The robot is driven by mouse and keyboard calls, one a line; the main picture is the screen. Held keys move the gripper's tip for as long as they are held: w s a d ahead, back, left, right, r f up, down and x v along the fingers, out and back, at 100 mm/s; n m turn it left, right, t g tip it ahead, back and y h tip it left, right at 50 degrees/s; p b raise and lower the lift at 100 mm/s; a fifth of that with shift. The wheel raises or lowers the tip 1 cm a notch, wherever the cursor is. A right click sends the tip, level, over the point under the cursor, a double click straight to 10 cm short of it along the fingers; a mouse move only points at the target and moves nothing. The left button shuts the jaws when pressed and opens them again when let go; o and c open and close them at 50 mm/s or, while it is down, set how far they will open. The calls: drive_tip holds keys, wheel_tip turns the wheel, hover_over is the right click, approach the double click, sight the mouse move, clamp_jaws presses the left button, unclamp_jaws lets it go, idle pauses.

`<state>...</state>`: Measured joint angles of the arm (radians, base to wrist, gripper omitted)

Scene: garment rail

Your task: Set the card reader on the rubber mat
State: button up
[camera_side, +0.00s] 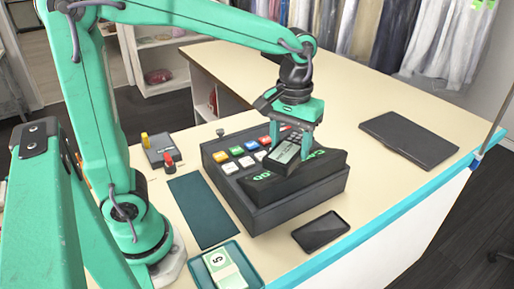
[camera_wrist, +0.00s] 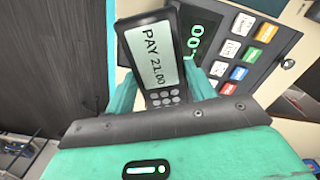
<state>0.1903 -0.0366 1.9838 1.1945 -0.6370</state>
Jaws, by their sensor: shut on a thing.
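The card reader (camera_side: 284,156) is a small dark device with a pale screen and grey keys. In the wrist view the card reader (camera_wrist: 152,54) shows "PAY 21.00" on its screen. My gripper (camera_side: 291,148) is shut on the card reader, one finger on each side, and holds it at the cash register's display. Whether the reader touches the register cannot be told. The rubber mat (camera_side: 203,210) is a flat dark teal rectangle on the counter, left of the register, with nothing on it. The mat does not show in the wrist view.
The cash register (camera_side: 300,203) with coloured keys stands right beside the mat. A teal tray (camera_side: 252,273) with banknotes lies in front of the mat. A black phone (camera_side: 320,231), a dark flat case (camera_side: 409,138) and a small device with red and yellow knobs (camera_side: 160,151) lie around.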

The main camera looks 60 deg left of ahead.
drive_tip(key=s+a+n, duration=0.6)
drive_tip(key=s+a, duration=0.3)
drive_tip(key=a, duration=0.4)
drive_tip(key=s+a+n, duration=0.7)
drive_tip(key=s+a, duration=0.2)
drive_tip(key=a, duration=0.4)
wheel_tip(320, 180, down, 12)
drive_tip(key=shift+w+f, duration=0.15)
drive_tip(key=shift+w, duration=0.1)
drive_tip(key=shift+f, duration=0.15)
drive_tip(key=shift+f, duration=4)
drive_tip(key=shift+f, duration=0.35)
